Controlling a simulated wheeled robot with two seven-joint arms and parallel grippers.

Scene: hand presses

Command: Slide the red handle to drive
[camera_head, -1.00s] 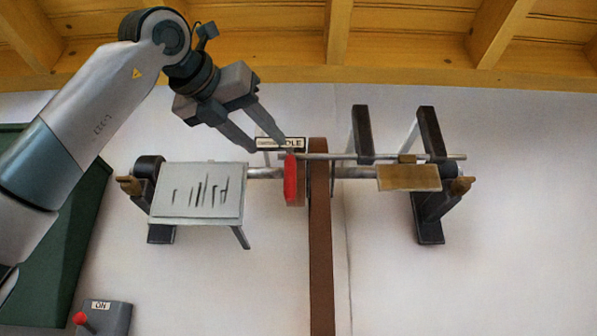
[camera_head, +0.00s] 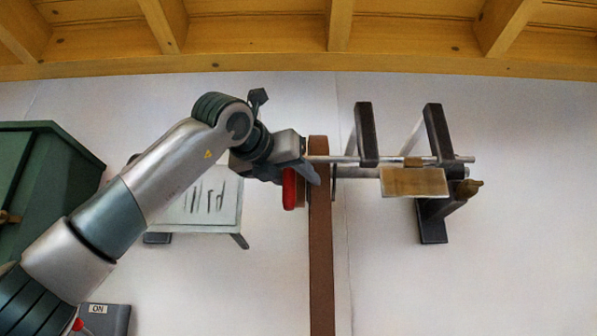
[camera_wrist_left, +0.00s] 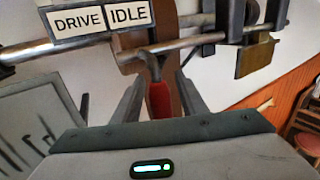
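The red handle (camera_head: 289,189) hangs from a metal rod, just left of the brown vertical belt (camera_head: 320,240). In the left wrist view the red handle (camera_wrist_left: 158,99) is upright below the rod, by the right end of a sign reading DRIVE (camera_wrist_left: 80,22) and IDLE (camera_wrist_left: 131,13). My left gripper (camera_head: 312,172) is at the handle and covers part of it and the sign in the head view. In the left wrist view its fingers (camera_wrist_left: 160,98) are apart, one on each side of the handle, with gaps visible. My right gripper is not in view.
A grey slotted plate (camera_head: 205,205) is mounted at left, partly behind my arm. Dark brackets (camera_head: 434,130) and a wooden block (camera_head: 414,181) are at right. A green cabinet (camera_head: 45,170) and an ON switch box (camera_head: 103,318) are at far left. The lower right wall is clear.

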